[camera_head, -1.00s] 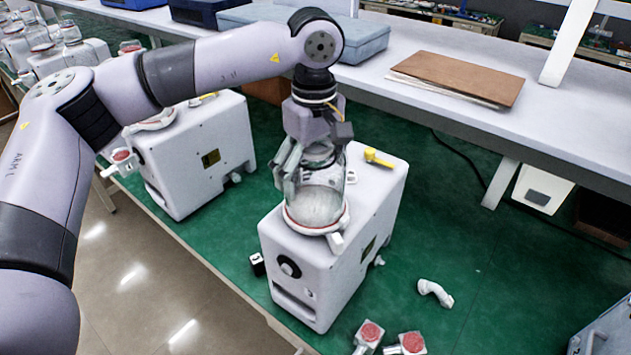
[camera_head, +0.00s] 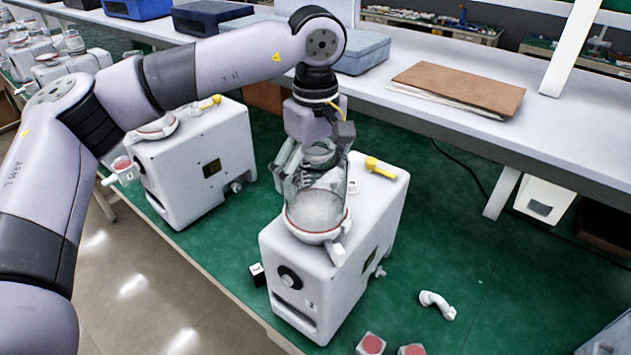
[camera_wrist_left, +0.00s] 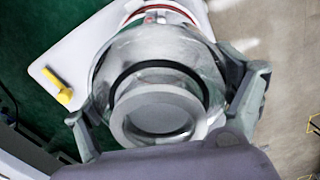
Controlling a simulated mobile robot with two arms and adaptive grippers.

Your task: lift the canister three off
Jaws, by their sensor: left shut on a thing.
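The clear canister (camera_head: 316,208) with a red ring at its base is at the white pump unit (camera_head: 320,270) in the middle of the head view. It looks upright and sits at the pump's top; whether there is a gap under it I cannot tell. My left gripper (camera_head: 314,170) comes down from above and is shut on the canister's upper part. In the left wrist view the canister (camera_wrist_left: 160,85) fills the space between the two fingers, with the red ring beyond it. My right gripper is not in view.
A second white pump (camera_head: 205,165) stands at the left on the green mat (camera_head: 480,275). A yellow valve (camera_head: 380,167) is on the middle pump's top. A white elbow piece (camera_head: 437,304) and red-faced parts (camera_head: 371,344) lie in front. A bench (camera_head: 440,120) runs behind.

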